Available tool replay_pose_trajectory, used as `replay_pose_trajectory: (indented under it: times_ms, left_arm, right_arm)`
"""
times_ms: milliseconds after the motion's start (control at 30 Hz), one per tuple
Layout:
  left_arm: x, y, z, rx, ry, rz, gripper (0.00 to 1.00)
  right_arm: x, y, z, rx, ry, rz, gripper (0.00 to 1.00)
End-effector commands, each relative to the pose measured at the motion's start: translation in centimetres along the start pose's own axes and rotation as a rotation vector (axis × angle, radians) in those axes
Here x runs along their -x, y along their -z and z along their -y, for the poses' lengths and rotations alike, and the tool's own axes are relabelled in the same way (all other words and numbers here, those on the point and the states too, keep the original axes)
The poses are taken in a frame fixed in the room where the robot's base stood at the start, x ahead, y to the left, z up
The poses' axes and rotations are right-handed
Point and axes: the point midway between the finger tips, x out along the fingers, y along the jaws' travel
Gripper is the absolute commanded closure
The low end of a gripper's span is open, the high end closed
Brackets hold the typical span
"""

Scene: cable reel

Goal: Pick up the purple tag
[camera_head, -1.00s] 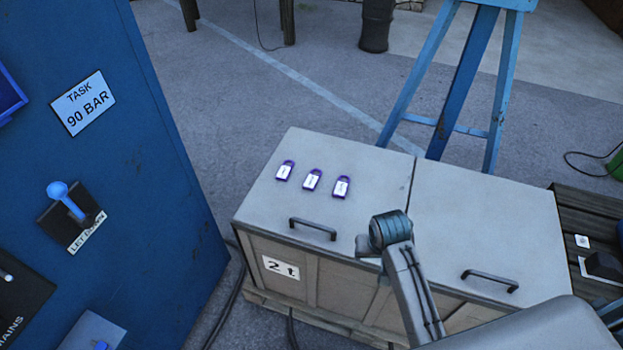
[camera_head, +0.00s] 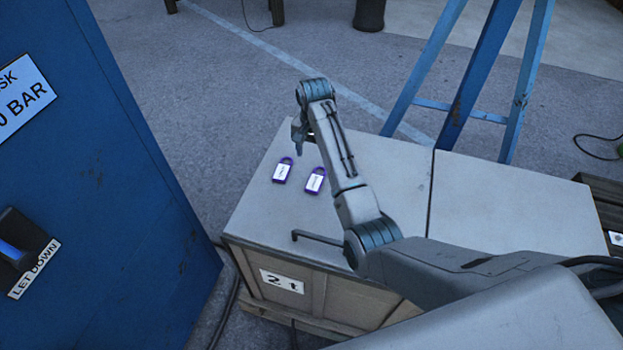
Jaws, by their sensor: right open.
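Two purple tags with white labels lie flat on the grey box top: a left one (camera_head: 283,170) and a right one (camera_head: 315,181). A third tag is not seen now; my right arm covers the box top to the right of these two. My right gripper (camera_head: 298,140) hangs above the box top, just beyond and above the two tags, apart from them. It is open with nothing seen between its fingers. My left gripper is not in view.
A blue panel (camera_head: 120,190) stands close on the left. A blue trestle (camera_head: 470,85) stands behind the box. The left part of the box top is clear.

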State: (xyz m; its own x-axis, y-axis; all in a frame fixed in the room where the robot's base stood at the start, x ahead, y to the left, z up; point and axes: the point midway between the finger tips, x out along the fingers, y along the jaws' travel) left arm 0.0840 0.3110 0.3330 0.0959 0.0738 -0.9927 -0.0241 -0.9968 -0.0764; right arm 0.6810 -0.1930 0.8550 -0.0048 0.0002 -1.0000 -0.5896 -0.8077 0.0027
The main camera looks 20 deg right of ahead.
Motion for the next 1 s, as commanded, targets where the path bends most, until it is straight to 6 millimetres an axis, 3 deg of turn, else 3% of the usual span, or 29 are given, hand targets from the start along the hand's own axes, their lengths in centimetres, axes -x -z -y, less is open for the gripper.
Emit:
replay_pose_trajectory:
  times_ms: [200, 467, 700, 1000]
  left_arm:
    - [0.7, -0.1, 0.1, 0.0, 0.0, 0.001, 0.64]
    - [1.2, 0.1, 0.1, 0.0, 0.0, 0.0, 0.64]
    - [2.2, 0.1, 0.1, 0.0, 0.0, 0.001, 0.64]
    - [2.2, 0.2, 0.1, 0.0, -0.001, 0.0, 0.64]
  right_arm:
    - [-3.4, -0.1, -0.1, 0.0, -0.003, 0.004, 0.35]
    - [-5.5, -0.1, -0.2, 0.001, -0.002, 0.002, 0.35]
    - [-9.1, -0.2, -0.6, 0.001, -0.003, 0.003, 0.35]
    - [-10.1, -0.1, -0.6, 0.001, 0.0, 0.0, 0.35]
